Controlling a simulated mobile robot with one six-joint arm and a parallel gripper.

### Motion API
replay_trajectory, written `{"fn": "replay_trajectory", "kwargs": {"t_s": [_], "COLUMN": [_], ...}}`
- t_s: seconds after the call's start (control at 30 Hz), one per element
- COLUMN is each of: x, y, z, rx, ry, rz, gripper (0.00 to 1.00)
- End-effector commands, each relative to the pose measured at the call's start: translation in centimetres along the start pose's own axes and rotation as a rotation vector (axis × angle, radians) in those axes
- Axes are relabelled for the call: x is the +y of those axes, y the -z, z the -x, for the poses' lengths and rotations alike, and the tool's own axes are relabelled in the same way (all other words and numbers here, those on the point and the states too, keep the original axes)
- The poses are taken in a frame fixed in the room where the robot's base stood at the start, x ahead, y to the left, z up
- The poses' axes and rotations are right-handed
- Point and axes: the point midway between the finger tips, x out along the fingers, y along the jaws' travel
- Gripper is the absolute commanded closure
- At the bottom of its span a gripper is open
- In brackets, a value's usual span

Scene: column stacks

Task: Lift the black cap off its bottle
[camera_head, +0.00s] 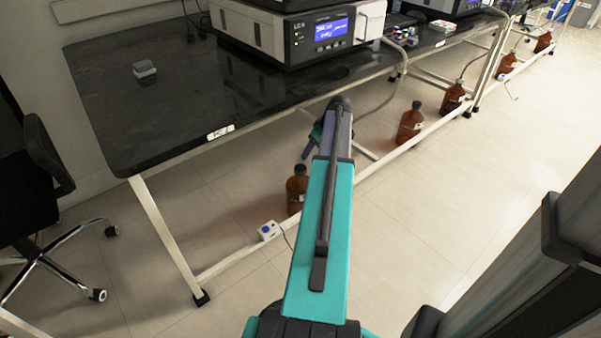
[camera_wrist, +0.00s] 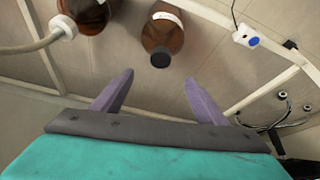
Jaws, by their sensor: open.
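A brown glass bottle (camera_wrist: 163,28) with a black cap (camera_wrist: 160,58) lies ahead of my gripper in the wrist view. In the head view a brown bottle (camera_head: 296,192) with a black cap (camera_head: 300,170) stands on the floor under the bench, partly hidden by my arm. My gripper (camera_wrist: 158,77) is open, with its two purple fingers spread. The cap shows between and just beyond the fingertips, apart from them, and nothing is held. In the head view my gripper is mostly hidden by my arm.
Another brown bottle (camera_wrist: 88,12) with a white cap and hose is close on the left in the wrist view. A white frame bar (camera_wrist: 225,18) and a small box with a blue button (camera_wrist: 245,36) are near. The dark bench top (camera_head: 180,95) overhangs; more bottles (camera_head: 410,122) stand rightward.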

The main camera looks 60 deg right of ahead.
Motion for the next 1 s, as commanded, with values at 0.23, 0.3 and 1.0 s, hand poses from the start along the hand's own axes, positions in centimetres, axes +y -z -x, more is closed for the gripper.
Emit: {"fn": "replay_trajectory", "kwargs": {"t_s": [0.23,0.3,1.0], "x": [-0.1,-0.1,-0.1], "y": [0.1,0.1,0.1], "z": [-0.1,-0.3,-8.4], "rx": [0.000,0.000,-0.001], "ry": [0.001,0.001,0.001], "rz": [0.000,0.000,0.000], "gripper": [0.33,0.33,0.33]}}
